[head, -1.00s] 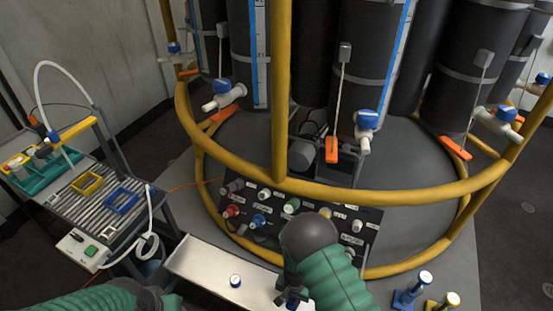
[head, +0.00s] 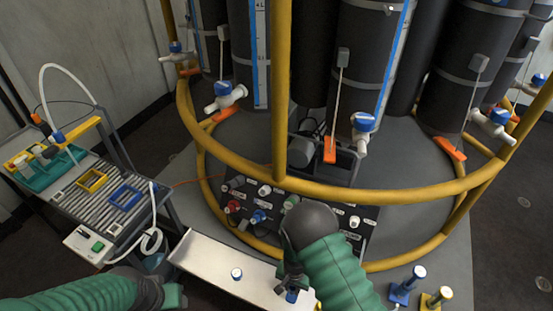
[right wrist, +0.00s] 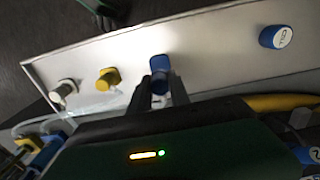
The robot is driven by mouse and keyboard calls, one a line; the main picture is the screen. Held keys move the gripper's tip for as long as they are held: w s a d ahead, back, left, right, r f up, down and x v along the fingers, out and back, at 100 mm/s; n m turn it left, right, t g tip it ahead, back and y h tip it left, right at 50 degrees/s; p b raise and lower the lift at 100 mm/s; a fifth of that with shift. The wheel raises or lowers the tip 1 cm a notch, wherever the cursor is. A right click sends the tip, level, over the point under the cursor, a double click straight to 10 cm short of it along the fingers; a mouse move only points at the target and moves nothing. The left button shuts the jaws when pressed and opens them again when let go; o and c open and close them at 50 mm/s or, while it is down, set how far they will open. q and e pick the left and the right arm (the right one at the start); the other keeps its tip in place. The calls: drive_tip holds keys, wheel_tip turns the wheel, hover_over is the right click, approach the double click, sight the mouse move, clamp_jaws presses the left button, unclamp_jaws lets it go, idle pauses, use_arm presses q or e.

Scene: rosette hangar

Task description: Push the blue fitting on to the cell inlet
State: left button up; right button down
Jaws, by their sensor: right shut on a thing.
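My right gripper (head: 292,292) is low over the right part of the white tray (head: 208,260). In the right wrist view its two dark fingers (right wrist: 160,82) are shut on a blue fitting (right wrist: 159,64). A blue round piece with a lettered white face (right wrist: 276,37) is apart from the gripper on the tray (right wrist: 205,42); it also shows in the head view (head: 237,274). I cannot tell for certain which part is the cell inlet. My left arm enters at the lower left; its gripper is not in view.
A yellow fitting (right wrist: 108,78) and a pale fitting (right wrist: 64,89) are at the tray in the wrist view. A panel (head: 330,217) with several coloured connectors is behind the tray. A yellow rail (head: 400,195) curves above it. A ribbed bench (head: 105,205) is at the left.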

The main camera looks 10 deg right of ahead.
drive_tip(key=shift+r, duration=0.15)
idle(0.3)
drive_tip(key=w+a+r+m+t+y, duration=0.1)
drive_tip(key=w+a+r+m+t, duration=0.15)
drive_tip(key=w+a+m, duration=0.4)
drive_tip(key=w+a+r+m+t, duration=0.1)
drive_tip(key=w+r+m+t, duration=0.2)
drive_tip(key=w, duration=0.6)
drive_tip(key=w+a+r+m+t+y, duration=0.1)
drive_tip(key=w+a+r+m, duration=0.3)
drive_tip(key=w, duration=0.4)
wheel_tip(320, 180, up, 8)
drive_tip(key=w+d+m+t+h, duration=0.1)
drive_tip(key=w+m+t+h, duration=0.2)
drive_tip(key=m+h, duration=0.65)
drive_tip(key=shift+m+y, duration=0.5)
drive_tip(key=shift+y, duration=0.05)
drive_tip(key=shift+s+d+x, duration=0.1)
drive_tip(key=shift+x, duration=1.2)
drive_tip(key=shift+s+d+x, duration=0.15)
drive_tip(key=shift+x, duration=1.1)
drive_tip(key=shift+f, duration=0.1)
drive_tip(key=shift+b, duration=0.3)
